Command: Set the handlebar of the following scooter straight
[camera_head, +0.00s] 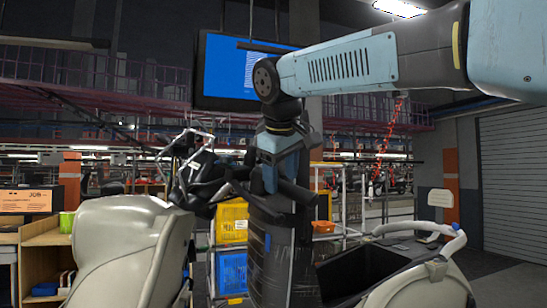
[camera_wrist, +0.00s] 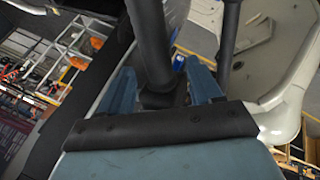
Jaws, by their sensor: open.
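The black handlebar (camera_head: 205,178) with its levers and metal rods stands above a cream scooter body (camera_head: 130,245) at left in the head view. It sits turned at an angle, and its right part runs toward my gripper (camera_head: 270,180). My gripper points down beside it. In the wrist view a dark bar (camera_wrist: 150,40), apparently part of the handlebar, passes between the two blue fingers of my gripper (camera_wrist: 162,85). The jaws are open around it. Whether a finger touches the bar I cannot tell. The head view hides the fingertips among dark parts.
Another cream scooter (camera_head: 425,285) with a pale rail stands at lower right. Yellow (camera_head: 232,222) and blue (camera_head: 232,272) crates stand on a rack behind. A wooden workbench (camera_head: 45,250) is at far left, and a blue screen (camera_head: 225,70) hangs above.

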